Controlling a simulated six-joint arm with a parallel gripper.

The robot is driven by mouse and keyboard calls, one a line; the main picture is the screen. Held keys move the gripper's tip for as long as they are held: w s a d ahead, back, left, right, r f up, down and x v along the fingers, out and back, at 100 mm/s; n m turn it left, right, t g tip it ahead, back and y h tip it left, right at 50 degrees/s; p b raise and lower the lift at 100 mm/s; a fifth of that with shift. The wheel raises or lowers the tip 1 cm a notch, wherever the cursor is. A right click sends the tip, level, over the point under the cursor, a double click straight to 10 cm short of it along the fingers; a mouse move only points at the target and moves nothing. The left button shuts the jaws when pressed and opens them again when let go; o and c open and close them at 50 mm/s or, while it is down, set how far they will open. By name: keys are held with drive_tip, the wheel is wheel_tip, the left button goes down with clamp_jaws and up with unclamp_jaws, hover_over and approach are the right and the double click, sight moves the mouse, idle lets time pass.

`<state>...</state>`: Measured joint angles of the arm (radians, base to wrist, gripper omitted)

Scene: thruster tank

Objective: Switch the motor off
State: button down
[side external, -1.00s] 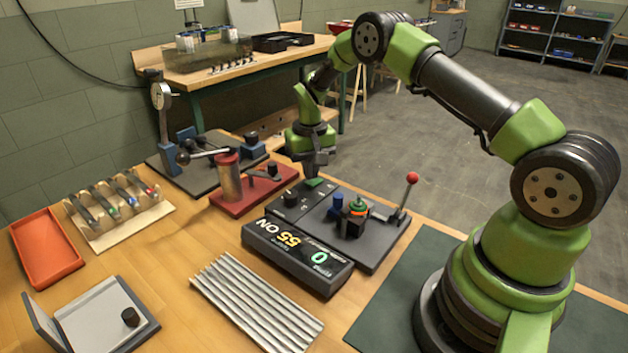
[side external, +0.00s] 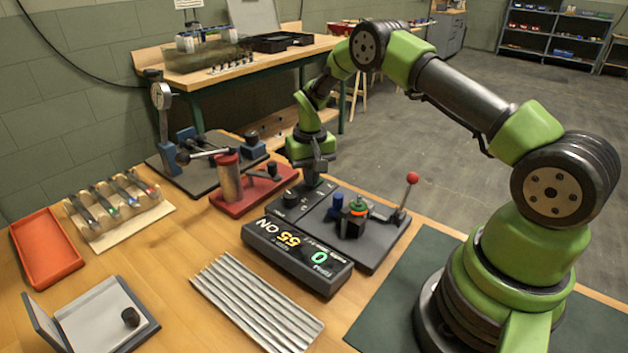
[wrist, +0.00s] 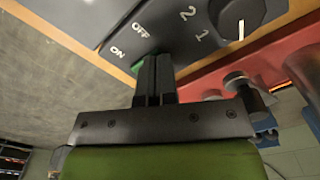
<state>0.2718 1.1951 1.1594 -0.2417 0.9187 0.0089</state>
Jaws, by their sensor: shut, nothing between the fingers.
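The motor unit's dark grey base (side external: 372,252) sits on the bench, with the display box (side external: 297,256) in front reading "55 ON" and a green 0. The green switch (wrist: 138,66) is in the wrist view, beside the OFF and ON labels; my fingers hide most of it. My gripper (side external: 313,183) is shut and empty, pointing down at the switch. In the wrist view my gripper (wrist: 155,58) has its fingertips at the switch, by the OFF label; I cannot tell whether they touch it. A dial (wrist: 240,18) marked 1 and 2 is beside it.
A lever with a red ball (side external: 412,178) rises at the unit's right. A red fixture (side external: 252,187) is to the left, and ridged metal strips (side external: 257,305) lie in front.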

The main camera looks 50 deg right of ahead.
drive_tip(key=shift+f, duration=0.1)
drive_tip(key=shift+r, duration=3.5)
drive_tip(key=shift+r, duration=0.15)
drive_tip(key=s+a+r+t, duration=0.1)
drive_tip(key=s+a+r, duration=0.2)
drive_tip(key=r, duration=0.3)
drive_tip(key=s+a+r+n+t, duration=0.1)
drive_tip(key=s+a+r, duration=0.15)
drive_tip(key=r, duration=0.35)
drive_tip(key=s+a+r+t, duration=0.2)
drive_tip(key=s+a+r, duration=0.1)
drive_tip(key=r, duration=0.3)
drive_tip(key=s+a+r+t+y, duration=0.1)
drive_tip(key=s+a, duration=0.1)
drive_tip(key=s, duration=0.6)
drive_tip(key=s+a+r+n+t+y, duration=0.1)
drive_tip(key=s+a+r+t, duration=0.1)
drive_tip(key=s, duration=0.6)
drive_tip(key=shift+s+a, duration=0.3)
drive_tip(key=shift+a, duration=0.35)
